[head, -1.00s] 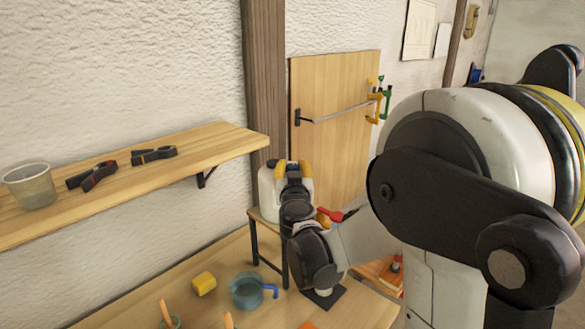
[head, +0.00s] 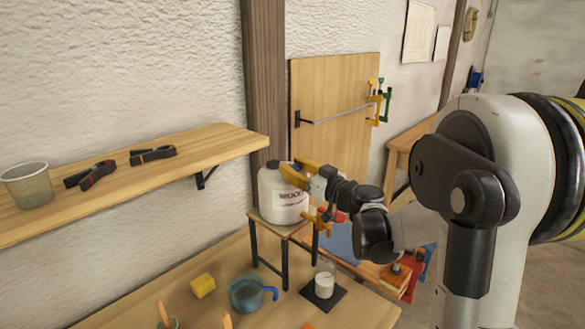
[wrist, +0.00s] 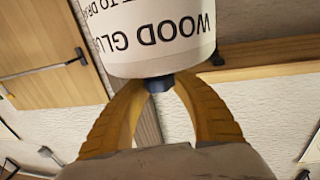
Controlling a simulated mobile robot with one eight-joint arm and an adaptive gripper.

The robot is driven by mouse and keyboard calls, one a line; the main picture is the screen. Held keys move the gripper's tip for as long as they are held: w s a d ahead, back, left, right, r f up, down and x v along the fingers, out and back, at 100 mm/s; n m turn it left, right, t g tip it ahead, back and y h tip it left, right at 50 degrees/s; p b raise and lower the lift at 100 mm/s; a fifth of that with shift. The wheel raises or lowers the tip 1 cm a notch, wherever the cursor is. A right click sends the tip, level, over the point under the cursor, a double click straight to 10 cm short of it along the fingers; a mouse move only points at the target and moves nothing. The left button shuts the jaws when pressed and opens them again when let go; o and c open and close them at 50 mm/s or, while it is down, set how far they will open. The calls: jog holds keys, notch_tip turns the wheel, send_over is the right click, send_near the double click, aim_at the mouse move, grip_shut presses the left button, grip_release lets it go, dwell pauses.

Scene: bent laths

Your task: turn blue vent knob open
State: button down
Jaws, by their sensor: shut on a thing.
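The white wood glue jug (head: 283,200) stands on a small wooden stand with dark legs (head: 281,228). In the wrist view the jug (wrist: 150,40) appears upside down, its printed label facing the camera. A dark blue knob (wrist: 158,83) sits at the jug's top end, between the yellow fingers. My gripper (wrist: 163,82) is shut on this knob, with a fingertip on each side. In the head view my gripper (head: 290,174) reaches in from the right at the jug's top. The knob's turned position cannot be told, as the fingers partly hide it.
A yellow-and-red clamp (head: 326,216) is at the stand's right edge. A white jar (head: 324,285) on a dark mat, a blue jug (head: 248,292) and a yellow block (head: 203,285) are on the table. A shelf (head: 140,170) juts out at left.

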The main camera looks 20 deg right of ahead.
dwell(0.4)
jog(key=c, duration=1)
grip_release()
jog(key=shift+s, duration=0.1)
jog(key=v, duration=1.1)
jog(key=shift+s+d, duration=0.2)
jog(key=shift+s, duration=0.2)
